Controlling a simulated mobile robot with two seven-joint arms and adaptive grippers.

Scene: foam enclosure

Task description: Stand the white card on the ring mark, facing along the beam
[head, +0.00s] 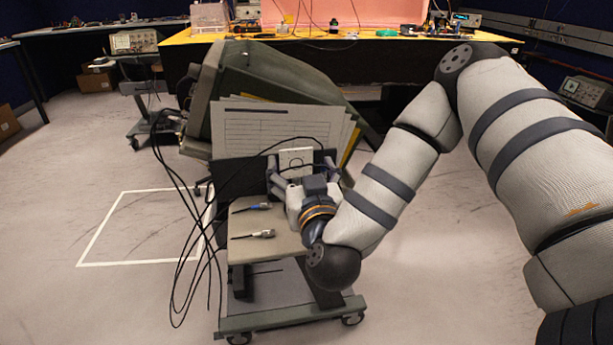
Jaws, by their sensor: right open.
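A small white card (296,157) stands upright near the back of the cart's beige top, in front of a dark panel. A faint round outline shows low on its face. My right gripper (300,168) is open, with its fingers spread to either side of the card. I cannot tell whether they touch it. The gripper body hides the card's lower edge and what lies under it. I cannot make out a separate ring mark or a beam. My left gripper is out of view.
The wheeled cart (245,249) carries two cable connectors (262,234) left of my gripper. Black cables (180,240) hang down its left side. A large green-grey case (265,80) and printed sheets (262,128) stand behind. A white taped outline (135,264) marks open floor at left.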

